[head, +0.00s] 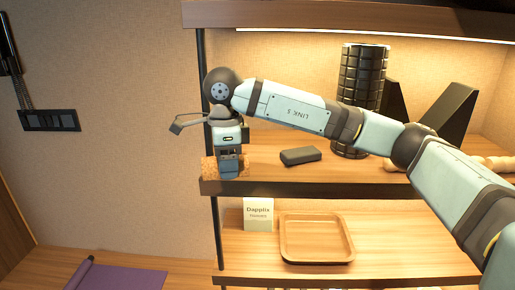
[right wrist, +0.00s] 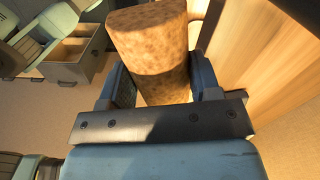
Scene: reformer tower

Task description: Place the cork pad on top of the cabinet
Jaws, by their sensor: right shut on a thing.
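The cork piece (head: 208,167), a thick speckled brown block with a rounded end, is at the left end of the middle shelf, beside the black post. My right gripper (head: 229,173) points down and is shut on it, hiding its middle. In the right wrist view the cork (right wrist: 150,45) sits between both fingers (right wrist: 163,82). I cannot tell whether it touches the shelf. A small cabinet (right wrist: 75,52) with an open drawer shows at the upper left of the right wrist view; the head view does not show it. I see no left gripper.
The middle shelf (head: 300,180) also holds a dark block (head: 301,156), a black ribbed roller (head: 361,90) and black wedges (head: 446,118). Below are a tan tray (head: 316,260) and a white card (head: 258,214). A purple mat (head: 118,277) lies lower left.

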